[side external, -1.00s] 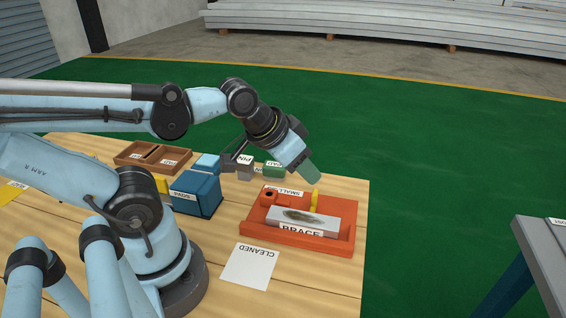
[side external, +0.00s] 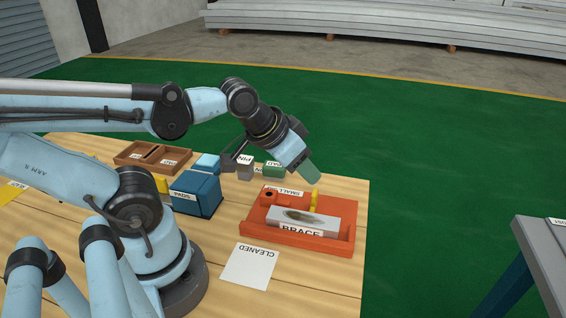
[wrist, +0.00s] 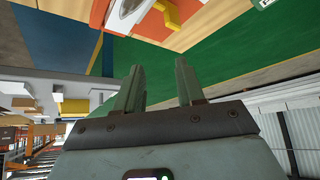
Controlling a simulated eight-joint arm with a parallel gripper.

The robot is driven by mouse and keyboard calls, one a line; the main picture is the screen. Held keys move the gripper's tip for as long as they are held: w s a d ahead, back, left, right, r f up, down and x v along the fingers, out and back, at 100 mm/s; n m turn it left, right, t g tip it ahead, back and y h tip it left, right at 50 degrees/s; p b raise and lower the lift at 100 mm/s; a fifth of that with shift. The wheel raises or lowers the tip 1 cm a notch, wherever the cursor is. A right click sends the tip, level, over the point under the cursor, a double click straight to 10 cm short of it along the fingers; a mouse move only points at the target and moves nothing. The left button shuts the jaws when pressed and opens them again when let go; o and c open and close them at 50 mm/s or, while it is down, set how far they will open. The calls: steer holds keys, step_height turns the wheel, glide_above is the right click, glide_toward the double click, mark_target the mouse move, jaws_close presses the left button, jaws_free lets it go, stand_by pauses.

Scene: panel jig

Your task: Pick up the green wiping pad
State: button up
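A green block (side external: 273,170) with a white label, which looks like the wiping pad, stands on the wooden table behind the orange tray, partly behind my gripper in the side view. A green labelled edge also shows at the top right of the wrist view (wrist: 262,3). My gripper (wrist: 159,68) is open, with its two green-grey fingers apart and nothing between them. In the side view my gripper (side external: 307,172) hangs above the table, up and to the right of the block, not touching it.
An orange tray (side external: 248,236) holds a grey brace (side external: 303,221) with a dark smear and a yellow piece (side external: 315,201). A blue box (side external: 196,195), a grey labelled block (side external: 245,171) and a brown divided tray (side external: 150,157) stand to the left. A white CLEANED sheet (side external: 249,268) lies in front.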

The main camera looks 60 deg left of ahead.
stand_by(0.3)
steer(key=o, duration=0.7)
steer(key=n+g, duration=0.7)
steer(key=n, duration=0.3)
glide_above(275, 164)
step_height(275, 164, down, 2)
steer(key=f, duration=0.6)
steer(key=shift+w+a+f, duration=0.15)
steer(key=shift+w+f, duration=0.05)
steer(key=shift+w, duration=0.05)
steer(key=shift+s+f, duration=0.15)
steer(key=shift+f, duration=1.2)
steer(key=shift+s+f, duration=0.15)
steer(key=shift+f, duration=1.15)
